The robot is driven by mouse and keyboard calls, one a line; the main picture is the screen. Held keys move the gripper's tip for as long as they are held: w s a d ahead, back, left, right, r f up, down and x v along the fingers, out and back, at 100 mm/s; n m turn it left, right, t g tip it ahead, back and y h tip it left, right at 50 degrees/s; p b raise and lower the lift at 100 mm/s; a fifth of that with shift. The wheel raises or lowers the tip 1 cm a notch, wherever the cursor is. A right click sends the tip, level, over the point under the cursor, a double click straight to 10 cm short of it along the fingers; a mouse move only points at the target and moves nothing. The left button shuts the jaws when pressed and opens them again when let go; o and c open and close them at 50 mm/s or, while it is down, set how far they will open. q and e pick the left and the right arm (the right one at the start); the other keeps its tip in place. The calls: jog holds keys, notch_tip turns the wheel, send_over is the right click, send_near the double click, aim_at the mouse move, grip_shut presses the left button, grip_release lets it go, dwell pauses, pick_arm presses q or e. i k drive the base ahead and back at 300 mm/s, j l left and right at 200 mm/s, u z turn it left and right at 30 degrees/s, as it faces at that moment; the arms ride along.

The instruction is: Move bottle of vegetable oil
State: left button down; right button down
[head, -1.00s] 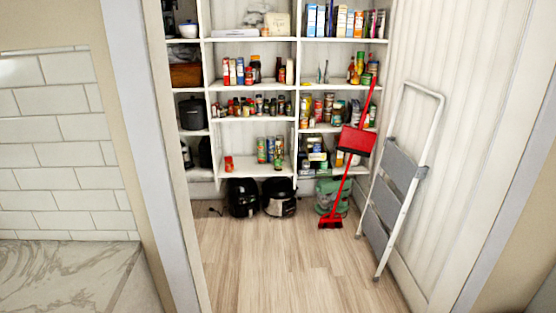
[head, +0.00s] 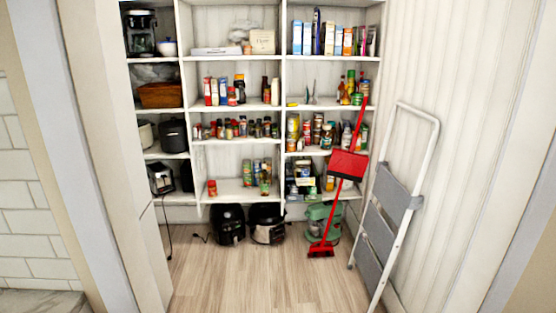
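White pantry shelving (head: 283,150) fills the back wall and holds many small bottles, jars and boxes. Several bottles stand on the upper right shelf (head: 350,85) and on the shelf at middle left (head: 239,85). I cannot tell which one is the bottle of vegetable oil, as labels are too small to read. Neither of my grippers shows in the head view.
A grey-white folding step ladder (head: 393,205) leans at the right wall. A red broom and dustpan (head: 347,165) stand before the right shelves. Black appliances (head: 228,224) and a green mixer (head: 322,222) sit on the floor. The wooden floor (head: 260,280) in front is clear.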

aim_at(264, 176)
jog(key=i+l, duration=0.15)
jog(key=i, duration=0.4)
jog(key=i+l, duration=0.1)
jog(key=i, duration=0.5)
jog(key=i+l, duration=0.15)
jog(key=i, duration=0.4)
jog(key=i+l, duration=0.15)
jog(key=i, duration=0.4)
